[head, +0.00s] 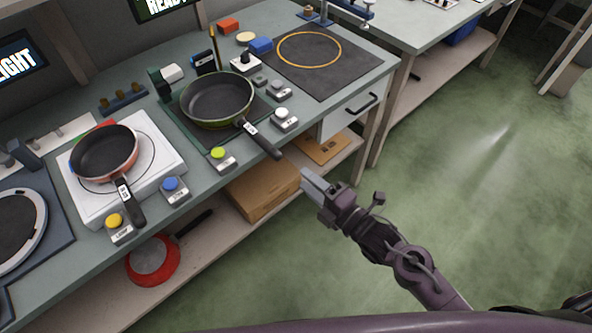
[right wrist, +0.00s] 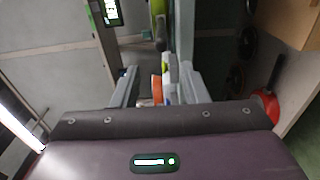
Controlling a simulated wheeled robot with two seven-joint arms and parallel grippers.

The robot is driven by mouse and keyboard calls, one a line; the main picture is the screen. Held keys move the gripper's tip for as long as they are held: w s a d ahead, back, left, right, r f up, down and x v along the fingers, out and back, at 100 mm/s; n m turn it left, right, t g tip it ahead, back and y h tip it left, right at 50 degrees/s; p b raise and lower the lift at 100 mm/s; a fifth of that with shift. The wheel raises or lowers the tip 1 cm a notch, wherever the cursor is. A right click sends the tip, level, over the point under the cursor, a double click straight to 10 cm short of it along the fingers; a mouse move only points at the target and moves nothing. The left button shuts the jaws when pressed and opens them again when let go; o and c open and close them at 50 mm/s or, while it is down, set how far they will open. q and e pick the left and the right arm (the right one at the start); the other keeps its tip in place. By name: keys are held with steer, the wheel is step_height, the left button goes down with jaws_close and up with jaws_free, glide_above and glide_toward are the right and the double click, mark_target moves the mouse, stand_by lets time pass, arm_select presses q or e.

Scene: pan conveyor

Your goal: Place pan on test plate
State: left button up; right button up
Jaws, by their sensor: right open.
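A dark pan with a green outer side (head: 217,100) sits on a dark square pad (head: 190,128), its black handle (head: 264,142) reaching past the counter's front edge. A red-sided pan (head: 104,152) rests on a white plate unit (head: 160,150), handle toward the front. A dark square plate with a yellow ring (head: 322,75) lies bare at the counter's right end; I cannot tell which surface is the test plate. My right gripper (head: 311,183) is open and empty in front of the counter, apart from the green pan's handle tip. Its jaws show in the right wrist view (right wrist: 158,88). My left gripper is out of view.
Button boxes with yellow (head: 114,221), blue (head: 171,184), green (head: 218,154) and white tops line the counter's front. Small blocks stand behind the green pan. A red pan (head: 153,261) and a cardboard box (head: 262,187) are on the lower shelf. Open floor lies right.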

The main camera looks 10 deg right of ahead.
steer(key=s+d+f+m+g+h, duration=0.2)
steer(key=d+f+m+h, duration=0.15)
steer(key=f, duration=0.65)
steer(key=s+d+f+m+g+h, duration=0.15)
steer(key=d+f+m, duration=0.3)
steer(key=f, duration=0.55)
steer(key=s+d+f+m+g+h, duration=0.1)
steer(key=s+d+f+m+h, duration=0.25)
steer(key=f, duration=0.65)
steer(key=s+d+f+m+g, duration=0.1)
steer(key=s+f+m+g, duration=0.2)
steer(key=s+f, duration=0.3)
steer(key=s+d+f+m+g+h, duration=0.1)
steer(key=s+f+m, duration=0.3)
steer(key=s, duration=0.8)
steer(key=s+d+f+m+g+h, duration=0.1)
steer(key=s+f+m+g, duration=0.3)
steer(key=s+f, duration=0.4)
steer(key=shift+s+d+f+m+g, duration=0.3)
steer(key=shift+s+d, duration=0.2)
steer(key=shift+s, duration=0.25)
steer(key=shift+h, duration=0.25)
steer(key=shift+c, duration=0.2)
